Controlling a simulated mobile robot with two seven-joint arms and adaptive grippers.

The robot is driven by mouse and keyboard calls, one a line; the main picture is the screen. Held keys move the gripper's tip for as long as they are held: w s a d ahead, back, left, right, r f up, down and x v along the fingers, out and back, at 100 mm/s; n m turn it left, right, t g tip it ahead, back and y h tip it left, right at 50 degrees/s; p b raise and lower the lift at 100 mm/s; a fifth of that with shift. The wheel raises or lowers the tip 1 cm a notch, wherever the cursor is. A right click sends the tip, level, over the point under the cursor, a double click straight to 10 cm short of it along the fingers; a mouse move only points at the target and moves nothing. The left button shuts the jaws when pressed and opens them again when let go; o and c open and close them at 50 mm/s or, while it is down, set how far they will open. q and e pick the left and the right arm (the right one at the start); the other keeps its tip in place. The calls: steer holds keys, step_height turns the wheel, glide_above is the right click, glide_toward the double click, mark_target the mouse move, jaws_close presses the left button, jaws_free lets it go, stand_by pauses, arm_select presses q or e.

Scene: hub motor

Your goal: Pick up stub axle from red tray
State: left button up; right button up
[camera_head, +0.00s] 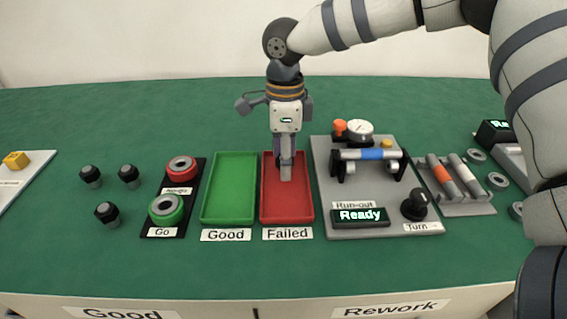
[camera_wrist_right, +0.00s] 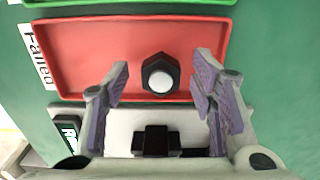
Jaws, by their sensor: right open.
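The red tray (camera_head: 290,217), labelled Failed, lies on the green table in the head view. It also fills much of the right wrist view (camera_wrist_right: 90,60). A stub axle (camera_wrist_right: 160,74) with a black hexagonal body and a pale round end is in the tray in the wrist view. In the head view my right gripper largely hides it. My right gripper (camera_head: 285,170) points down over the tray. In the wrist view its fingers (camera_wrist_right: 162,68) are open, one on each side of the axle, with gaps between. My left gripper is not in view.
A green tray (camera_head: 229,188) stands just left of the red tray. A grey run-out fixture (camera_head: 380,228) with a raised shaft stands close on the right. A button panel (camera_head: 152,231) and several dark hex-headed parts (camera_head: 106,212) lie further left. The table front is clear.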

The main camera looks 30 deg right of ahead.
jaws_close()
stand_by(0.3)
